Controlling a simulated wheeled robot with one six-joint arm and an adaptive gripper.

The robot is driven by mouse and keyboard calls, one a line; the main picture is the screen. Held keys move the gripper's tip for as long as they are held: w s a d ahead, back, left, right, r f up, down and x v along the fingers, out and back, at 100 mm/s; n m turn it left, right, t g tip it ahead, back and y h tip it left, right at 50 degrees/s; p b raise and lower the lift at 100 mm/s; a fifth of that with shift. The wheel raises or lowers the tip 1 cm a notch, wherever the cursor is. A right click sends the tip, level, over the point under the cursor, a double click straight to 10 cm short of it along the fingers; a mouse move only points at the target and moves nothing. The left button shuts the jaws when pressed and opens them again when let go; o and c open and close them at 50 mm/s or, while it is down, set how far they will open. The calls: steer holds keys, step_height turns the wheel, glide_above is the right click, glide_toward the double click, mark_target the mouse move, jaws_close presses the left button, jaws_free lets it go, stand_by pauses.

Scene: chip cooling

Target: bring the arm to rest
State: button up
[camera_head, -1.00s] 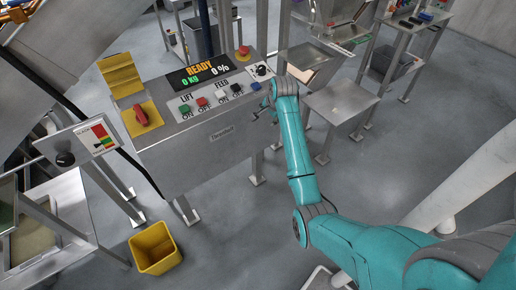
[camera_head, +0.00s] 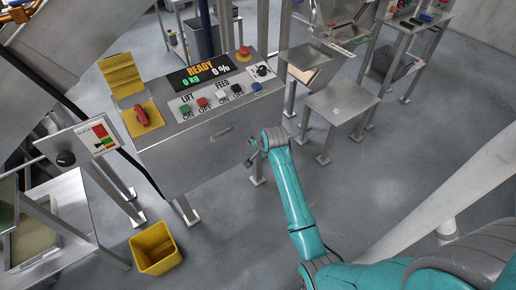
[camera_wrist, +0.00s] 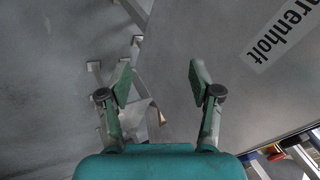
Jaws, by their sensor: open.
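My gripper (camera_wrist: 160,85) is open and empty in the wrist view, its two green-padded fingers apart with grey floor and the metal panel beyond them. In the head view my gripper is mostly hidden behind the end of my teal arm, just in front of the control cabinet (camera_head: 190,160). The arm reaches up from the lower right. The cabinet's nameplate (camera_head: 222,134) also shows large in the wrist view (camera_wrist: 280,35).
A yellow bin (camera_head: 156,248) stands on the floor at lower left. A metal stand (camera_head: 341,102) is to the right.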

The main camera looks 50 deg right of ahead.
stand_by(0.6)
steer(key=s+a+f+n+t, duration=0.1)
steer(key=s+a+f+n, duration=0.1)
steer(key=s+a+f, duration=0.3)
steer(key=s+a+f+n+t, duration=0.15)
steer(key=s+a, duration=0.25)
steer(key=a, duration=0.4)
steer(key=s+a+n+t, duration=0.2)
steer(key=s+a+n, duration=0.3)
steer(key=s+a, duration=0.5)
steer(key=s+a+r+n+t+y, duration=0.1)
steer(key=s+a+r+n, duration=0.3)
steer(key=s+r, duration=0.6)
steer(key=s+a+r+n+t+y, duration=0.1)
steer(key=s+a+r+n+t, duration=0.2)
steer(key=s+r, duration=0.7)
steer(key=shift+s+a+r+n+y, duration=0.4)
steer(key=shift+s+a+n, duration=0.2)
steer(key=shift+s, duration=0.65)
